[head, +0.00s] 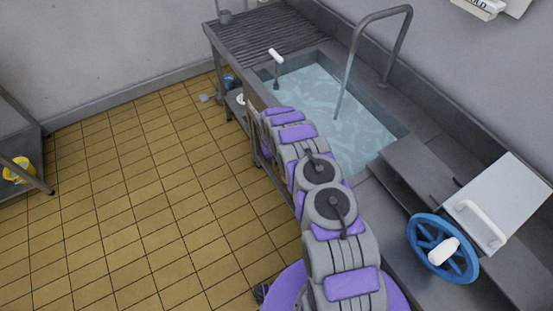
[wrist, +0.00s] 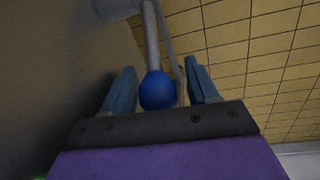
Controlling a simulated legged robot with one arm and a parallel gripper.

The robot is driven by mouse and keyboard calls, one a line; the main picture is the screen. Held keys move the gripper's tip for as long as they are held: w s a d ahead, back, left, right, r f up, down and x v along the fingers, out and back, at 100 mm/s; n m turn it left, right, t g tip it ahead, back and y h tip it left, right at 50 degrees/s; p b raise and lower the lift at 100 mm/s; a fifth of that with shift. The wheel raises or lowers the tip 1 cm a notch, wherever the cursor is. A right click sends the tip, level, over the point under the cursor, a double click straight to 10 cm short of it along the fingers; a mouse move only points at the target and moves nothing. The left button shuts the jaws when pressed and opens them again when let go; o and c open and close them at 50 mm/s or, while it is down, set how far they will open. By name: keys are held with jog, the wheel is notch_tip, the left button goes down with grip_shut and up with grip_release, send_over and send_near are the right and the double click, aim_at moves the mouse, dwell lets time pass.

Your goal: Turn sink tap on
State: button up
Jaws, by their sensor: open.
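A grey sink (head: 405,118) holding light-blue, rippled water (head: 320,110) stands along the right wall in the head view. A tall bent grey tap spout (head: 378,14) arches over it. I cannot tell if the thin lower part is pipe or running water. My arm reaches to the sink's front side, and its far end is hidden there. In the wrist view my gripper (wrist: 161,88) is open. A blue ball knob (wrist: 157,91) on a grey rod (wrist: 151,35) shows between its two fingers; I cannot tell if they touch it.
A slatted drainboard (head: 265,33) lies beyond the sink. A white-topped lever (head: 277,55) stands by the sink's near edge. A blue wheel (head: 420,224) and a white lid with handle (head: 505,190) are at the right. The tiled floor (head: 130,200) at left is clear.

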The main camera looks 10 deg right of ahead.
jog(key=shift+r, duration=0.1)
notch_tip(320, 180, up, 17)
jog(key=a+p, duration=0.1)
jog(key=a, duration=0.1)
jog(key=shift+s+a+p, duration=0.2)
jog(key=shift+a+p, duration=0.05)
jog(key=shift+p, duration=0.1)
dwell(0.5)
jog(key=s+d+r+m+g+b, duration=0.1)
jog(key=s+d+r, duration=0.1)
jog(key=s+r, duration=0.95)
jog(key=s+d+r+m, duration=0.1)
jog(key=s+r, duration=0.8)
jog(key=r, duration=0.5)
jog(key=s+a+r, duration=0.1)
jog(key=s+r, duration=0.2)
jog(key=s, duration=1.1)
jog(key=s+r+g+y+b, duration=0.1)
jog(key=s+r, duration=0.1)
jog(key=s, duration=1.2)
jog(key=shift+s+a+r+y+b, duration=0.3)
jog(key=shift+s+a+r, duration=0.05)
jog(key=shift+s+r, duration=0.05)
